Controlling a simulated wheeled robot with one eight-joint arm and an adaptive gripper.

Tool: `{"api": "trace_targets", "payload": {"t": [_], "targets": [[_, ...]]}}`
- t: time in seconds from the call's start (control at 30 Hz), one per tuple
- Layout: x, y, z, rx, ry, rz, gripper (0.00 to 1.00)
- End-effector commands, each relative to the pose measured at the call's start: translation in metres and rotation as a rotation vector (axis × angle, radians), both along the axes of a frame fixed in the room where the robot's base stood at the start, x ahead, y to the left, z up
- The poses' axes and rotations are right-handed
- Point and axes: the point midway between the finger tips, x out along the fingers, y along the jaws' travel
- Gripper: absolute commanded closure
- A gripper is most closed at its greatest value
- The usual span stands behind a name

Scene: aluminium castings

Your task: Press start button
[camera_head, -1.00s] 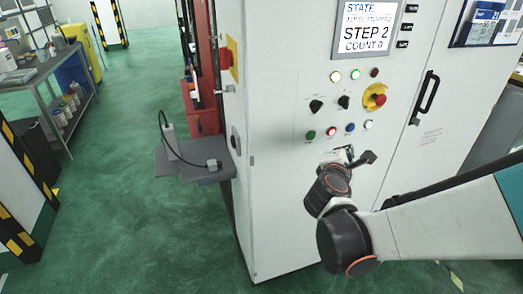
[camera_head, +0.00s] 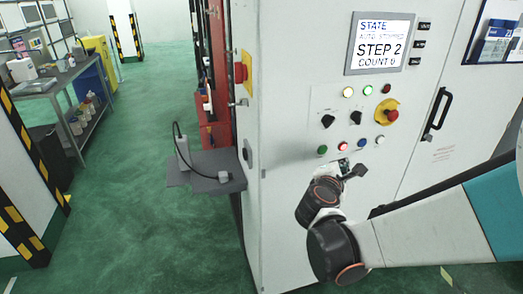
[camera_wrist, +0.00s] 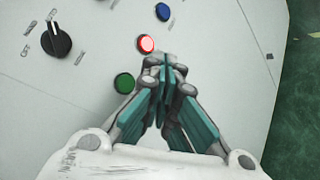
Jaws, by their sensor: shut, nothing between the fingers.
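No start label is readable. My gripper (camera_head: 344,164) is just below this row, partly hidden by my own wrist. In the wrist view, my gripper (camera_wrist: 164,62) is shut and empty, its tips pointing at the panel. The green button (camera_wrist: 124,83) lies left of the fingers. The lit red button (camera_wrist: 145,43) and the blue button (camera_wrist: 162,11) lie beyond the tips. Contact cannot be told.
A red emergency stop (camera_head: 391,115) on a yellow base and black knobs (camera_head: 328,121) stick out above the row. The screen (camera_head: 380,43) reads auto stopped, step 2, count 0. A door handle (camera_head: 438,113) is at the right. A grey shelf (camera_head: 205,183) juts out at the left.

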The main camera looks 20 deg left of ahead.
Motion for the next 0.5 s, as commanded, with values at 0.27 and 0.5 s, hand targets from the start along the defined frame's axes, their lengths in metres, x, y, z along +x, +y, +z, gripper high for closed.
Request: {"api": "trace_targets", "payload": {"t": [0.27,0.5], "targets": [[0.03,0.019,-0.001,0.001,0.0,-0.002,1.0],[0.04,0.025,-0.001,0.0,0.0,-0.002,1.0]]}}
